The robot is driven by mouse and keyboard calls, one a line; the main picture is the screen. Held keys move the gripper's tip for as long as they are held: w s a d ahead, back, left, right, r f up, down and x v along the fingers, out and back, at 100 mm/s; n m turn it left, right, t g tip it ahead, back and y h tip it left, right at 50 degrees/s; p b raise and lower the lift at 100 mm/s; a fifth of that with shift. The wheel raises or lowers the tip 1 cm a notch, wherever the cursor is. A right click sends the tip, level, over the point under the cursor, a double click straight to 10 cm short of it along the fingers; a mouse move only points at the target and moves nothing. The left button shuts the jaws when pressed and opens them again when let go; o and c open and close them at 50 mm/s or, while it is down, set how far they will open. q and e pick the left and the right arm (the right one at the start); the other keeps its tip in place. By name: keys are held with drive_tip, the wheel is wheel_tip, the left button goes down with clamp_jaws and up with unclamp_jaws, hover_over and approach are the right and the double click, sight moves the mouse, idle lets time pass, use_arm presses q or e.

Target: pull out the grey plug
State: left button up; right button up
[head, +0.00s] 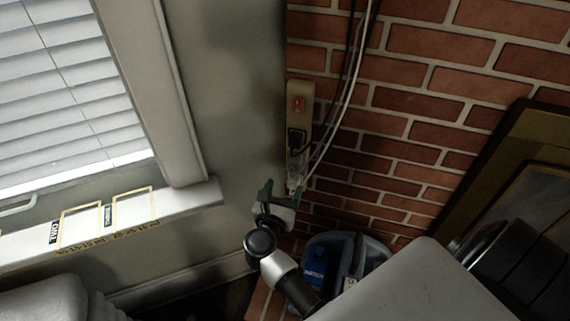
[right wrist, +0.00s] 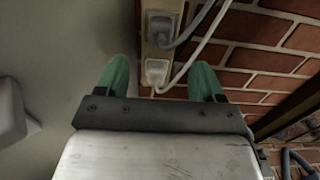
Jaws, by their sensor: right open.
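The grey plug (right wrist: 157,72), pale and with a light cable, sits at the lower end of a beige power strip (right wrist: 147,47) on the wall. In the head view the plug (head: 294,181) is small and the strip (head: 299,88) stands upright at the wall corner. My right gripper (head: 281,194) is open, its green fingers pointing at the strip's lower end. In the right wrist view the gripper (right wrist: 161,77) has one finger on each side of the plug, with gaps on both sides. Whether the plug is at fingertip depth I cannot tell. My left gripper is out of view.
A dark plug (head: 297,139) with a dark cable sits above the grey one, below an orange switch (head: 298,104). Cables run up the brick wall (head: 430,90). A window sill (head: 180,208) lies left. A blue and grey container (head: 335,262) stands below right.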

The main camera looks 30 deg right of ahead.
sight(293, 167)
drive_tip(key=shift+d, duration=0.1)
drive_tip(key=x, duration=0.7)
drive_tip(key=shift+b, duration=0.3)
drive_tip(key=shift+w+d, duration=0.4)
drive_tip(key=shift+w, duration=0.05)
drive_tip(key=shift+w+d, duration=0.2)
drive_tip(key=shift+d, duration=0.05)
use_arm(q)
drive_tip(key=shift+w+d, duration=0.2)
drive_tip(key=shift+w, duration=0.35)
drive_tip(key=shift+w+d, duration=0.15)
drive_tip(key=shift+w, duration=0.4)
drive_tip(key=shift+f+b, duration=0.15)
drive_tip(key=shift+b, duration=0.15)
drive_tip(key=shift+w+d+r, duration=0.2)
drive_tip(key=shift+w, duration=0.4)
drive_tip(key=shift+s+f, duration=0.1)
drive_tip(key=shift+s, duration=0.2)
